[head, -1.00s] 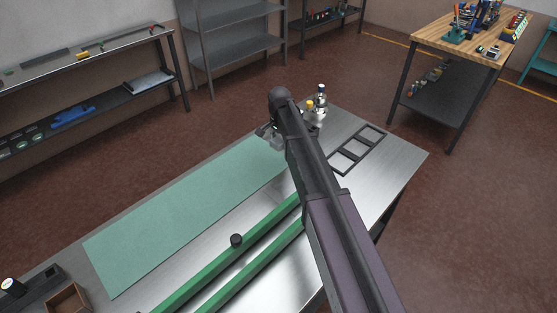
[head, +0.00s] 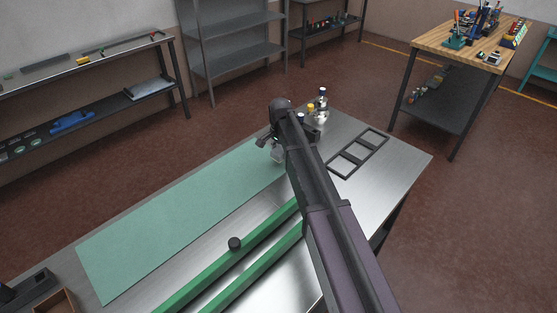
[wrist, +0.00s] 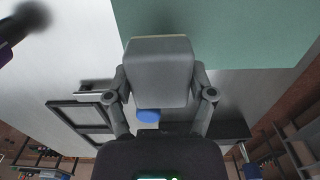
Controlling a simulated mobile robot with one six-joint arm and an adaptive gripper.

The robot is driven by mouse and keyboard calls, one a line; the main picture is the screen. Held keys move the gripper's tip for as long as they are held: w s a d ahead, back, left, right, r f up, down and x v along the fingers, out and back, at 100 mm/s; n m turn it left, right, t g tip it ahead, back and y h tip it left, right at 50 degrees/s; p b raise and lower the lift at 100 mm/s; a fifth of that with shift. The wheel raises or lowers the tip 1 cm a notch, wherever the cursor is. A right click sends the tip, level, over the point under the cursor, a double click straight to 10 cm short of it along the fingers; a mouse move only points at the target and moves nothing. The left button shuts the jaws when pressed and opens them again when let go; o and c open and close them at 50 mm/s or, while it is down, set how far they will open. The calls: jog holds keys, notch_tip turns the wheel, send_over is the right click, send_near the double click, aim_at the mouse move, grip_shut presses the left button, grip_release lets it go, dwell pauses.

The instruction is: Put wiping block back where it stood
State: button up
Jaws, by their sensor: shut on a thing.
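The wiping block, a grey block (wrist: 160,72) with a pale edge along its top, sits between the two fingers of my gripper (wrist: 161,96) in the wrist view. The gripper is shut on it. In the head view my gripper (head: 271,148) is beside the far end of the green mat (head: 180,215), partly hidden by my own arm. Only a small grey part of the block (head: 277,156) shows there. I cannot tell whether the block touches the surface below. The mat also shows in the wrist view (wrist: 245,35).
A dark frame with three openings (head: 343,172) lies right of my arm on the steel table (head: 408,160). Capped bottles (head: 321,107) stand just beyond my gripper. Bare steel surrounds the frame.

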aim_at(280, 159)
jog(key=shift+f+b, duration=1.6)
jog(key=shift+f, duration=0.15)
jog(key=shift+f, duration=0.15)
jog(key=o, duration=1)
jog(key=shift+c, duration=0.2)
notch_tip(280, 159, up, 12)
jog(key=p, duration=1.2)
jog(key=shift+r, duration=0.2)
